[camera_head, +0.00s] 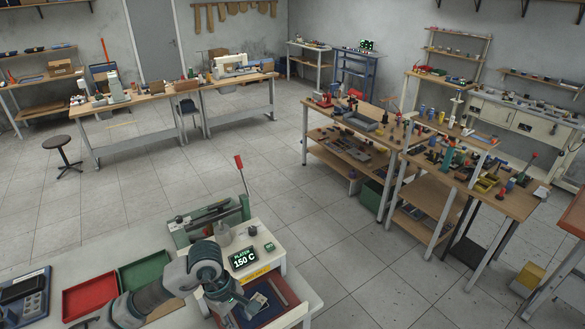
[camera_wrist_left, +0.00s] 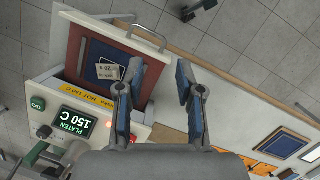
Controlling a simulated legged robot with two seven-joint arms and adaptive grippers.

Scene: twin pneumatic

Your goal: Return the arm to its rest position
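My left arm (camera_head: 160,292) comes in from the lower left of the head view, over the bench by the press. My left gripper (camera_wrist_left: 158,68) is open in the left wrist view, with nothing between its fingers. It hangs above the heat press (camera_head: 245,240), near its open red-brown drawer (camera_wrist_left: 84,52). A dark blue piece with a pale label (camera_wrist_left: 108,71) lies in the drawer. The press display (camera_head: 243,259) reads PLATEN 150 C, and its red-tipped lever (camera_head: 239,162) stands up. In the head view my forearm hides part of the bench. My right gripper is not in view.
A red tray (camera_head: 90,297) and a green tray (camera_head: 144,271) sit left of the press, with a dark device (camera_head: 22,290) at the far left. Benches with tools (camera_head: 460,170) stand across the room. The tiled floor (camera_head: 200,150) between is mostly clear, with a stool (camera_head: 62,142).

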